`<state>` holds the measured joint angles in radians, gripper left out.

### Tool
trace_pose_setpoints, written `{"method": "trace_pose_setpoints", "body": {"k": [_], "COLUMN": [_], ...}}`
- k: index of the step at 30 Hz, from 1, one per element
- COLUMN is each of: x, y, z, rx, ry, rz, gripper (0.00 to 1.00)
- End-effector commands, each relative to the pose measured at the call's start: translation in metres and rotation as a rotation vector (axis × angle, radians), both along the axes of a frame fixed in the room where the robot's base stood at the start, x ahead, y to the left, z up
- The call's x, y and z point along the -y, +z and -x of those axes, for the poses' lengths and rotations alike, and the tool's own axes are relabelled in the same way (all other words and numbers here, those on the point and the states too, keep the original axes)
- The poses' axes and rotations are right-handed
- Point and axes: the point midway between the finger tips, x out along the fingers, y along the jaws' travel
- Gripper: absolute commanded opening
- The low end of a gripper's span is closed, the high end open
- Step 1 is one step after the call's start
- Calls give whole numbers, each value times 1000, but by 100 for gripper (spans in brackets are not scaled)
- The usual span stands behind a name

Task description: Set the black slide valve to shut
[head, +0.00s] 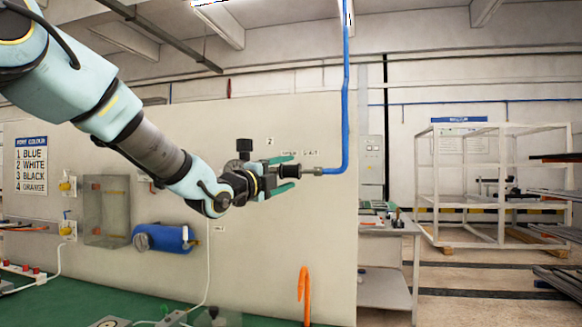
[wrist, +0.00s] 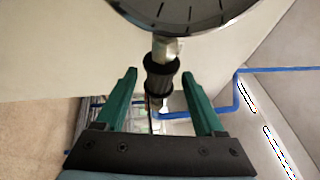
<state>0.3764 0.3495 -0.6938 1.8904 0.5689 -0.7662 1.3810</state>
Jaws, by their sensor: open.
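The black slide valve (wrist: 161,76) is a dark ribbed sleeve on a metal fitting below a round gauge (wrist: 190,12) in the wrist view. In the head view the valve (head: 289,168) sits in line with a silver fitting and a blue pipe (head: 346,100). My gripper (wrist: 160,82) is open, with one green finger on each side of the sleeve. A narrow gap shows beside each finger in the wrist view. In the head view my gripper (head: 286,172) reaches in from the left. Fingers partly cover the valve, and its set position cannot be told.
Small labels (head: 300,153) are on the pale wall panel (head: 320,230) above the valve; their text is too small to read surely. A blue cylinder (head: 165,238) and an orange hook-like pipe (head: 304,285) are lower down. A white rack (head: 480,190) stands far right.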

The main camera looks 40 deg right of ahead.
Motion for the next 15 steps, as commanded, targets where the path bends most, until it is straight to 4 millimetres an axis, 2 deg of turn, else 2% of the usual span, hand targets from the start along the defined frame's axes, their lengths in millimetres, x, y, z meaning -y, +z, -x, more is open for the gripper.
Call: {"method": "trace_pose_setpoints", "body": {"k": [6, 15], "x": [19, 22], "y": [4, 3], "z": [-3, -4], "rx": [0, 0], "ry": [-1, 0], "rz": [-1, 0], "gripper": [70, 70]}}
